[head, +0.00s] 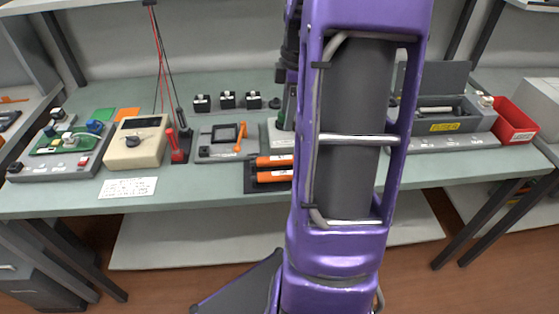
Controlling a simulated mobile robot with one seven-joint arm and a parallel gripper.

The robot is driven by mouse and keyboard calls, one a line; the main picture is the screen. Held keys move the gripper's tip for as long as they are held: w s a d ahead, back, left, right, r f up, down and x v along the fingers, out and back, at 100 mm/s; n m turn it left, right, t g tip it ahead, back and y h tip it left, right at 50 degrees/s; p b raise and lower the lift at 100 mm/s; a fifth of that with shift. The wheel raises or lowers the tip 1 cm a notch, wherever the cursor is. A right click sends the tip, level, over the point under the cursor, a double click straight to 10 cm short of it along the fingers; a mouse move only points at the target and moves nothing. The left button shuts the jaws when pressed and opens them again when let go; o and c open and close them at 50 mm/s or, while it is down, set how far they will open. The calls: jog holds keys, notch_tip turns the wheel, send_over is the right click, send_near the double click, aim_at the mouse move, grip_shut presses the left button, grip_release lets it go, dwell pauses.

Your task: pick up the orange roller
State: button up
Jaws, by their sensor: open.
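Two orange-and-black cylinders lie one in front of the other near the table's front edge, the rear one (270,161) and the front one (270,177). They look like rollers, but I cannot tell which one is the orange roller. Their right ends are hidden behind my purple arm, which stands upright across the middle of the view. My gripper does not show clearly; it is out of frame or behind the arm, so its place relative to the rollers cannot be seen.
The green table (225,197) carries a beige meter (135,150) and a grey device with a small screen (222,140), left of the rollers. A grey machine (440,115) and a red bin (514,122) stand at right.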

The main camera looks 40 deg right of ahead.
send_over(282, 157)
jog(key=f, duration=0.4)
jog(key=f+b, duration=0.1)
jog(key=f, duration=0.3)
jog(key=shift+w+d+f, duration=0.2)
jog(key=shift+f, duration=0.15)
jog(key=shift+s+a+f+b, duration=0.15)
jog(key=shift+f, duration=1.2)
jog(key=shift+s+a+f+b, duration=0.1)
jog(key=shift+f+b, duration=0.05)
jog(key=shift+f, duration=1.15)
grip_shut()
